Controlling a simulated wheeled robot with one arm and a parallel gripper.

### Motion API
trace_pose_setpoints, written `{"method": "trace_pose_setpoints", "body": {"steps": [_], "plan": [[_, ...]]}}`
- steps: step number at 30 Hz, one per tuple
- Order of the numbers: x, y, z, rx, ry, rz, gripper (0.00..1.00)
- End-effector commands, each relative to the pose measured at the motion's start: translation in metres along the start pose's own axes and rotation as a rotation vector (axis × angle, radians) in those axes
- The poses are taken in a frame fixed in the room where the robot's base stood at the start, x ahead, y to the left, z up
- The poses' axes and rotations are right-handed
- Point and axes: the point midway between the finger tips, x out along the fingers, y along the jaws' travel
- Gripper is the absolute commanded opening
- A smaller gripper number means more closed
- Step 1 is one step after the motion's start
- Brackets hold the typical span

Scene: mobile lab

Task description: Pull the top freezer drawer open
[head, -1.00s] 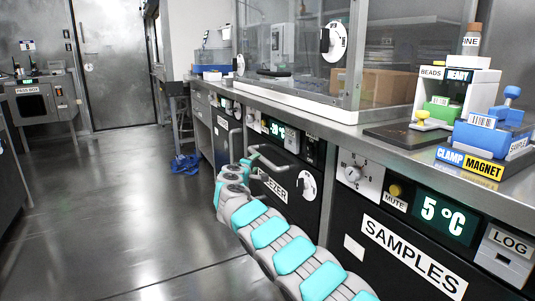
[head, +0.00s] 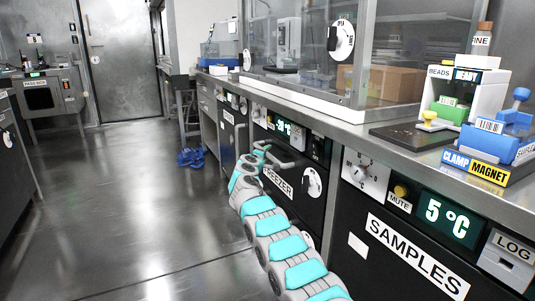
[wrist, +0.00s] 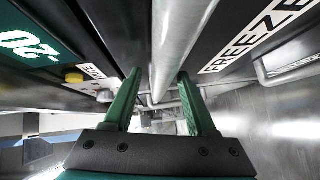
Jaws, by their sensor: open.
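The freezer (head: 278,181) is a dark front with a white FREEZER label under the counter in the head view. Its grey bar handle (head: 280,161) sits above the label, with my gripper (head: 258,149) at its far end. In the wrist view the handle (wrist: 180,35) runs lengthwise between the two green fingers of my gripper (wrist: 159,75). The fingers are apart, one on each side of the bar; I cannot tell whether either touches it. The drawer front looks flush with the cabinet, though my arm hides part of it.
The SAMPLES unit (head: 412,255) stands to the right of the freezer. A dial (head: 312,182) and a -20 display (head: 281,126) are near the handle. Blue shoes (head: 190,157) lie on the floor beyond. The floor to the left is clear.

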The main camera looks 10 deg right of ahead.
Motion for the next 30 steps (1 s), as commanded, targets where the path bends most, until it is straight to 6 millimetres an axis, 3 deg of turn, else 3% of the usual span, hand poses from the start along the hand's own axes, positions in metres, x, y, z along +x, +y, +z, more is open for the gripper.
{"method": "trace_pose_setpoints", "body": {"steps": [17,30], "plan": [[0.0081,-0.002,0.0015,-0.005,-0.003,0.001,0.57],[0.0082,-0.0021,0.0016,-0.005,-0.003,0.001,0.09]]}}
